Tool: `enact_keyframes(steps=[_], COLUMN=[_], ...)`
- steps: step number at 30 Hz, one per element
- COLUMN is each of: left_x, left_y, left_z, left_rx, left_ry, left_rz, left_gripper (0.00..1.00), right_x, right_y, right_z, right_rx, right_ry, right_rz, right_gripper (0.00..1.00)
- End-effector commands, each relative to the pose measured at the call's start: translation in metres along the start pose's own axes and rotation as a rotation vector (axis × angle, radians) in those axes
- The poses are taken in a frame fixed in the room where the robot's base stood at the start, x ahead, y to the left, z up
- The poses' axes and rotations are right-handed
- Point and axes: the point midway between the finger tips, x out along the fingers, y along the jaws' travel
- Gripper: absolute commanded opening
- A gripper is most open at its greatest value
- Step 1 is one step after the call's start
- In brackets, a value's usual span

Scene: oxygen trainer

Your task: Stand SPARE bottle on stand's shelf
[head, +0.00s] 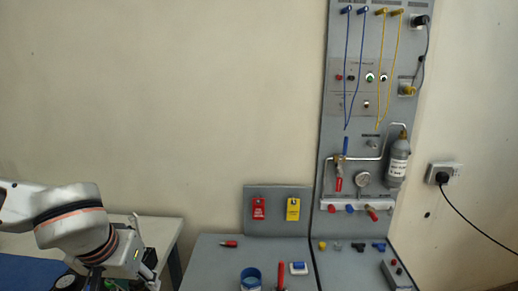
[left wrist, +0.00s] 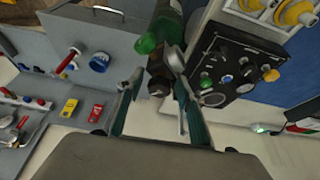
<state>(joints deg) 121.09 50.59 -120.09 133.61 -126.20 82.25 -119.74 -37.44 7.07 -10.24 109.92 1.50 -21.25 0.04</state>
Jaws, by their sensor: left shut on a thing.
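My left gripper (head: 142,264) is at the lower left of the head view, left of the grey bench. In the left wrist view its two fingers (left wrist: 157,78) close around a dark piece that seems to belong to a bottle with green parts (left wrist: 146,44). The fingers hide part of it, no label can be read, and I cannot tell whether it is the SPARE bottle. A grey labelled bottle (head: 398,162) hangs upright on the tall grey panel (head: 335,110). I cannot make out which part is the stand's shelf. My right gripper is not in view.
A black gauge panel (left wrist: 235,70) lies right of the fingers in the wrist view.

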Motion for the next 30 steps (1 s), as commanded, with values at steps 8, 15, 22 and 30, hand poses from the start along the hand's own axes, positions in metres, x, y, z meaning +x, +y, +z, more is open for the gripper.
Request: enact_keyframes(steps=[8,15,22,30], left_x=[0.025,0.051,0.059,0.059], left_y=[0.002,0.002,0.002,0.002], left_z=[0.007,0.018,0.022,0.021], left_rx=[0.0,0.0,0.0,0.0], left_ry=[0.008,0.009,0.011,0.012], left_rz=[0.004,0.004,0.005,0.005], left_gripper=[0.0,0.0,0.0,0.0], right_x=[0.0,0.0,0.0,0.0], right_y=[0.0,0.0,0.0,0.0], right_z=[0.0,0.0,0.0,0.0], right_rx=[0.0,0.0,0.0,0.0], right_ry=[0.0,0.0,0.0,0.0], right_rz=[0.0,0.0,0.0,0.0], right_gripper=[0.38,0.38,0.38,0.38])
